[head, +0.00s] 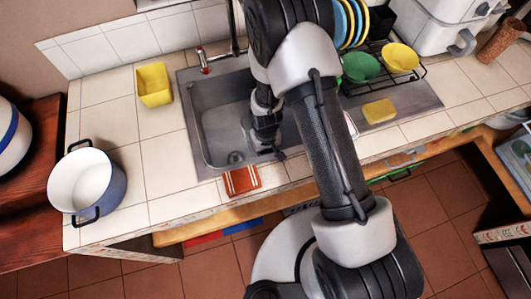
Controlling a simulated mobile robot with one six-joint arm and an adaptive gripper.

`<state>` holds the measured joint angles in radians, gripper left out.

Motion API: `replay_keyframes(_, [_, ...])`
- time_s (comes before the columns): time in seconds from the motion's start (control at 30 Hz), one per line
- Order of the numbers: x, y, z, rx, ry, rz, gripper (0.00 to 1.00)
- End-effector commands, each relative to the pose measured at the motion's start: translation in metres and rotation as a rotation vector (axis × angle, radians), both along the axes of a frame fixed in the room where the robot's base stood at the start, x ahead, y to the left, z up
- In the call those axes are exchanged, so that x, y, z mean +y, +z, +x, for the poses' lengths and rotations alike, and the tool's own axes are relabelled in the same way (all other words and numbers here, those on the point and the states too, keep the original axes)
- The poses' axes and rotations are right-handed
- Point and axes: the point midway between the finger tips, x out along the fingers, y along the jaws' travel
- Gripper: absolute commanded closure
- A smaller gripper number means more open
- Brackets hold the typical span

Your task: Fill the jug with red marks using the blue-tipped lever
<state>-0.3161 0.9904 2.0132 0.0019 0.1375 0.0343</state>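A steel sink (215,125) is set in the white tiled counter. A tap lever with a red tip (203,58) stands at its back left rim, beside the upright tap pipe (234,35). No blue-tipped lever shows; my arm covers the area right of the pipe. My gripper (268,148) points down over the right part of the basin. A pale, see-through shape is beside and below it, perhaps the jug, but no red marks can be made out. I cannot tell whether my fingers are open or closed on it.
A blue-and-white pot (88,185) and a yellow container (154,85) stand left of the sink. On the right are a dish rack (385,75) with plates and bowls, and a yellow sponge (379,111). A red cloth (241,181) lies at the sink's front edge.

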Motion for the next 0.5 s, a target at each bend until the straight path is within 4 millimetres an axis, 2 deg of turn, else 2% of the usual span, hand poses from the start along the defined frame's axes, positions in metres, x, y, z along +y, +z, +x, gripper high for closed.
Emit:
replay_keyframes(0.27, [0.0000, 0.0004, 0.0000, 0.000, 0.000, 0.000, 0.71])
replay_keyframes(0.5, [0.0000, 0.0004, 0.0000, 0.000, 0.000, 0.000, 0.70])
